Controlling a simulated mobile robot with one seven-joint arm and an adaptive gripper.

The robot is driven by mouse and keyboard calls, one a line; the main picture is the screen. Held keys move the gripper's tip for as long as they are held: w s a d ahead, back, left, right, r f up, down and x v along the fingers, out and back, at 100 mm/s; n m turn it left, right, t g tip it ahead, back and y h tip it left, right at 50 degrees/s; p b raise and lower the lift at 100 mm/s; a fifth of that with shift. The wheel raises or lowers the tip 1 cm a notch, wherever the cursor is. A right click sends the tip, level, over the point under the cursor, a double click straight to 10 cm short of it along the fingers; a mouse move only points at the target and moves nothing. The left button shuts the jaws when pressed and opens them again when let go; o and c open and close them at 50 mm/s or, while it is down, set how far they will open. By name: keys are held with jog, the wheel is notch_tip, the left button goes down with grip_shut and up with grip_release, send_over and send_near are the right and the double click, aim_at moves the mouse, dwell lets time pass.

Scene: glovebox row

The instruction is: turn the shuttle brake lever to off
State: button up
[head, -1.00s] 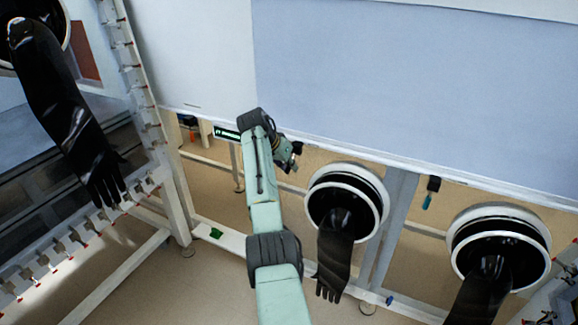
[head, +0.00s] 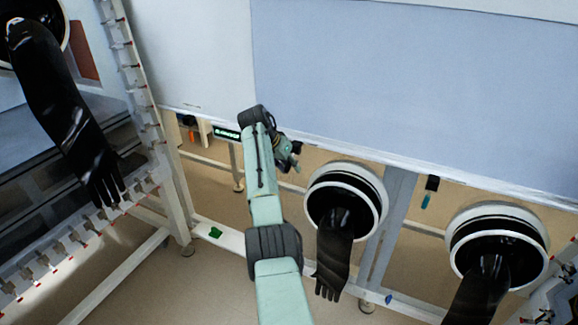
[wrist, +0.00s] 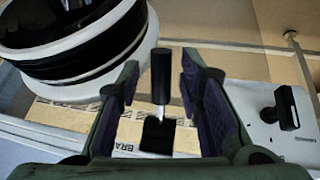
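The brake lever (wrist: 161,72) shows in the wrist view as a black cylindrical grip on a thin metal stem, rising from a dark square base (wrist: 158,135). A tan label (wrist: 75,118) beside the base has partly hidden lettering beginning "BRA". My gripper (wrist: 161,78) is open, with one finger left and one right of the lever's grip in the picture. Gaps show on both sides; I cannot tell how deep the grip sits between the fingers. In the head view my gripper (head: 290,160) is small beside the left round glove port, and the lever cannot be made out.
A white-ringed glove port (wrist: 75,50) is close on the left in the wrist view. A second black handle (wrist: 285,108) stands on a white plate at right. In the head view, black gloves hang from ports (head: 345,195) and (head: 498,245); a frame post (head: 385,230) stands between them.

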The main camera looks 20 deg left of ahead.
jog(key=shift+r, duration=0.1)
jog(key=v, duration=1.1)
jog(key=shift+s+r, duration=0.25)
jog(key=shift+r, duration=0.1)
jog(key=shift+a, duration=0.1)
